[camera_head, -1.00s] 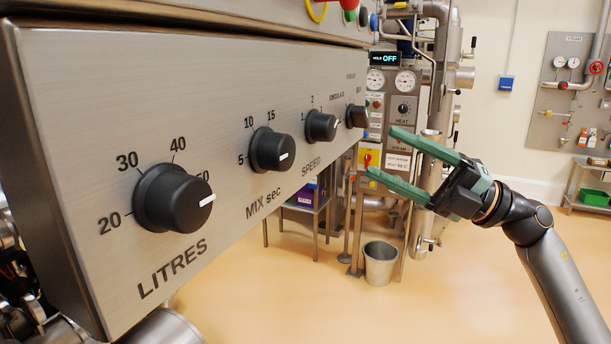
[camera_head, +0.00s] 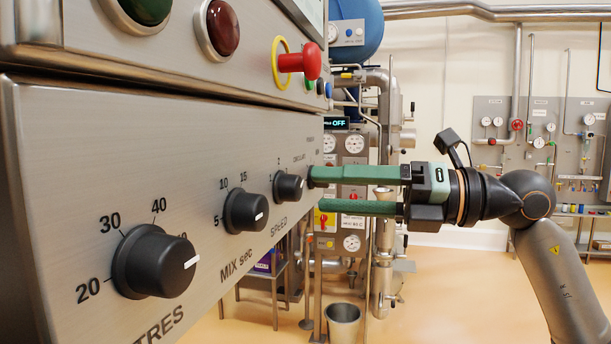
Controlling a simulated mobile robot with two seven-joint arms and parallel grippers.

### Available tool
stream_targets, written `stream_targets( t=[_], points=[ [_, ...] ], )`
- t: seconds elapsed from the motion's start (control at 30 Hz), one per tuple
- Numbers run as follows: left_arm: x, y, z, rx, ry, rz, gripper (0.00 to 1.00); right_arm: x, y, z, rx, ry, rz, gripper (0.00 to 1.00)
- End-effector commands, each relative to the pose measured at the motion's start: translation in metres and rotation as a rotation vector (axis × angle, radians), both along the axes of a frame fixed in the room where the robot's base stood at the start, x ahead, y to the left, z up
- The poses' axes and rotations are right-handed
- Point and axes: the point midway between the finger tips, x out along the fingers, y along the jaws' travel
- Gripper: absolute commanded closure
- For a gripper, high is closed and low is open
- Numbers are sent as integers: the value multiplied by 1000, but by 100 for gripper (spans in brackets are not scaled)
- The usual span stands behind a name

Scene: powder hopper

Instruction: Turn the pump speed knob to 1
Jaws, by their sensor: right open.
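The panel's SPEED knob (camera_head: 289,187) is black and round, with a white pointer mark on its right side. A 1 and a 2 are printed at its upper left; any further marks are hard to read. My right gripper (camera_head: 317,190) comes in from the right with its two green fingers pointing left at the panel. It is open, one finger above the other. The fingertips are near the far selector knob (camera_head: 310,176), which the upper finger partly hides, just right of the SPEED knob. I cannot tell whether they touch anything. My left gripper is not in view.
The same steel panel (camera_head: 70,150) carries the LITRES knob (camera_head: 150,262) and the MIX sec knob (camera_head: 246,211). Above are a red emergency button (camera_head: 300,63) and round push buttons. A steel bucket (camera_head: 342,326) stands on the floor behind.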

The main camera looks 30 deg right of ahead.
Motion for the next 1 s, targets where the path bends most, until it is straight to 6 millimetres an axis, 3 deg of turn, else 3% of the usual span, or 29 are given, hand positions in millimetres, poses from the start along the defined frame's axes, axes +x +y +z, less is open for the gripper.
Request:
stream_targets(
  t=[0.1, 0.3, 0.73, 1.0],
  points=[
    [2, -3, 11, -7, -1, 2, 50, 12, 12, 4, -1, -1, 3, 27],
    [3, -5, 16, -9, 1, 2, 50, 25, 25, 2, 2, -1, 2, 27],
    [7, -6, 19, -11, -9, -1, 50, 30, 29, 0, 1, -1, 1, 27],
    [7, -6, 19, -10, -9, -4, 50, 30, 29, 0, 1, -1, 1, 57]
  ],
)
